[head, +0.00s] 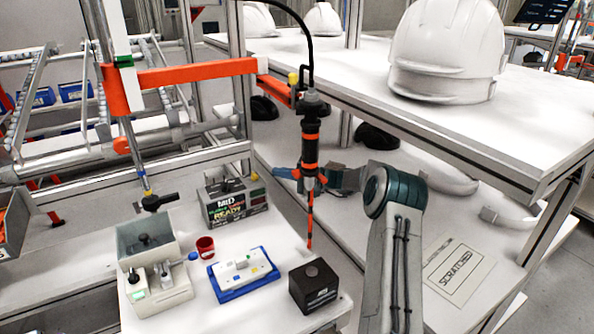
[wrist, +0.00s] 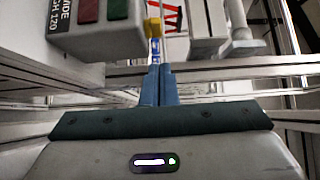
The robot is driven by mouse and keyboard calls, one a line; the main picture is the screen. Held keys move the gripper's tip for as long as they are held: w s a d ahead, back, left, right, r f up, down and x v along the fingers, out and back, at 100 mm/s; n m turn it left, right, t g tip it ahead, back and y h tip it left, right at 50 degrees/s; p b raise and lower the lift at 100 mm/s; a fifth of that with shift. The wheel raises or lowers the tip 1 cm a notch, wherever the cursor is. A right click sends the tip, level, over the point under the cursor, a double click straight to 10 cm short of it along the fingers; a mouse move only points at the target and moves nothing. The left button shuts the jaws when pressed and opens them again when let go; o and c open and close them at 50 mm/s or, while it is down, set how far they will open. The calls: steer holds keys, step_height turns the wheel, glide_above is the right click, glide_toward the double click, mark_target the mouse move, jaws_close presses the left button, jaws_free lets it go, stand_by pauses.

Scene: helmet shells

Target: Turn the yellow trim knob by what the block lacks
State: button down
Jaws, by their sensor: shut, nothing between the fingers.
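The small yellow trim knob (head: 253,177) sticks out from the right side of a grey display box (head: 232,205). It also shows in the wrist view (wrist: 154,28), just beyond my fingertips. My gripper (head: 277,172) points left toward the knob, with its blue fingers together and empty; in the head view a gap shows between them and the knob. The box's screen has lit lines, one reading "READY"; the others are hard to read. A dark block (head: 315,286) with a round top feature and an illegible label stands at the table's front right. Which block the task means is unclear.
A black and orange screwdriver (head: 310,142) hangs close beside my gripper. The white table holds a blue tray (head: 243,290), a red cup (head: 205,247) and a grey fixture (head: 155,287). A shelf with white helmets (head: 447,50) stands at right, a "SCRATCHED" sheet (head: 459,272) below.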

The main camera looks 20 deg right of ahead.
mark_target(255, 174)
steer(key=a, duration=0.1)
steer(key=a+p, duration=0.1)
steer(key=a, duration=0.2)
steer(key=shift+s+a+p, duration=0.15)
steer(key=shift+s+p, duration=0.1)
steer(key=shift+p, duration=0.05)
steer(key=shift+f+b, duration=0.1)
steer(key=shift+b, duration=0.5)
